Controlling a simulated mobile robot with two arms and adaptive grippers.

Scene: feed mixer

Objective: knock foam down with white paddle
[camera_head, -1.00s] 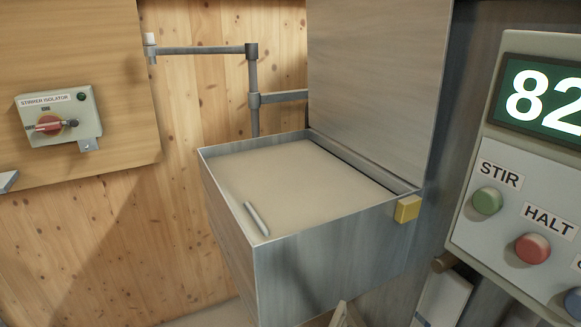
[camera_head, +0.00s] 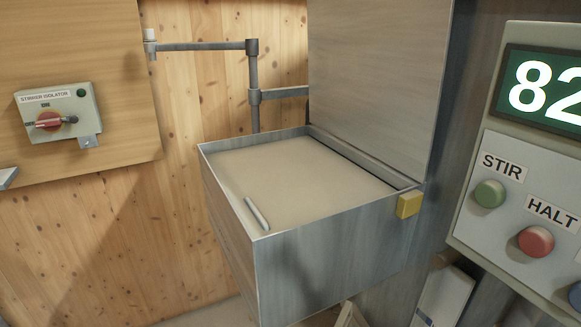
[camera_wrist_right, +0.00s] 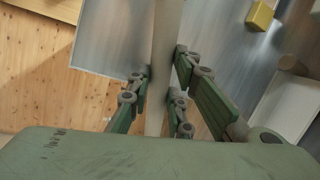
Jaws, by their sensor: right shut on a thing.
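The metal mixer tub (camera_head: 330,255) stands in the middle of the head view with its lid (camera_head: 380,80) raised. A flat beige foam surface (camera_head: 310,180) fills it close to the rim. A short grey rod (camera_head: 257,213) shows at the foam's near left corner. In the right wrist view my right gripper (camera_wrist_right: 162,78) is shut around a long pale shaft (camera_wrist_right: 166,30), which looks like the white paddle's handle. The paddle's end is out of view. Neither gripper can be made out in the head view.
A control panel (camera_head: 520,215) with STIR (camera_head: 489,194) and HALT (camera_head: 536,242) buttons stands close at right. A yellow block (camera_head: 409,204) sits on the tub's right corner. A stirrer isolator switch (camera_head: 58,115) is on the left wall. A jointed grey pipe (camera_head: 254,90) rises behind the tub.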

